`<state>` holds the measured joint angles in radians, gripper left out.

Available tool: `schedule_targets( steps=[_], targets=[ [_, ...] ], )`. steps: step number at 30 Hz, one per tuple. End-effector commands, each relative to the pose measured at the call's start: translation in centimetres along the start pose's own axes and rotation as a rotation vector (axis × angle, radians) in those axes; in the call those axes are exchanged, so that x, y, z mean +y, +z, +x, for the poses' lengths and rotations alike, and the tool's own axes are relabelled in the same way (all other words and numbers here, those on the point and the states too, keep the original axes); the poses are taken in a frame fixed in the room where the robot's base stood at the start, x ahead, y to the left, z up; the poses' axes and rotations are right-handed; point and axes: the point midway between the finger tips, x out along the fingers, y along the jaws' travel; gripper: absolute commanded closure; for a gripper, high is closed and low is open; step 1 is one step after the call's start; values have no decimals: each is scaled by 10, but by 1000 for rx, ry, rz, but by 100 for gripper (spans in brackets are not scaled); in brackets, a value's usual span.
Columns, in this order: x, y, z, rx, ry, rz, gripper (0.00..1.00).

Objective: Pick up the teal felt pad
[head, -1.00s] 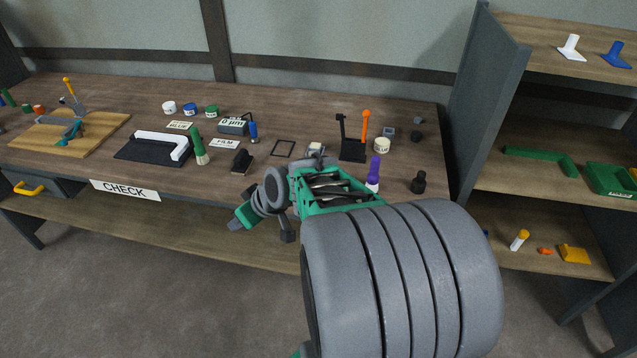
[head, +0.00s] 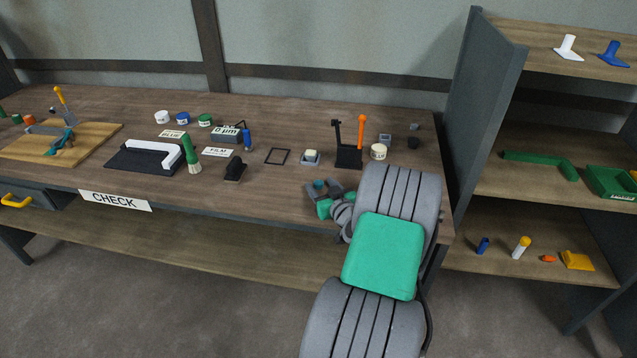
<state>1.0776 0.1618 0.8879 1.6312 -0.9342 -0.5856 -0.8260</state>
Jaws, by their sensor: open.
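A small teal piece (head: 319,184), which looks like the teal felt pad, shows near the front edge of the workbench, right of its middle. My gripper (head: 321,188) is over the bench there, its two dark jaws apart on either side of the teal piece. The jaws look open and not closed on it. The piece is partly hidden by the gripper, and I cannot tell whether a jaw touches it.
A small grey block with a cream top (head: 311,158) sits just behind my gripper. A black stand (head: 348,156) with an orange handle (head: 361,130) and a cream jar (head: 378,152) stand behind right. A black frame (head: 277,156) lies left. The bench front left of my gripper is clear.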

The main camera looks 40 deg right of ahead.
Motion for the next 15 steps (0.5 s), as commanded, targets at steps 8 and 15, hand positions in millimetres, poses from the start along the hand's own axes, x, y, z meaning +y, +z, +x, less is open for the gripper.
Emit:
schedule_targets(
  steps=[8, 15],
  targets=[
    [0, 0, 1, -1, 1, 0, 53],
    [0, 0, 0, -1, 1, 1, 72]
  ],
)
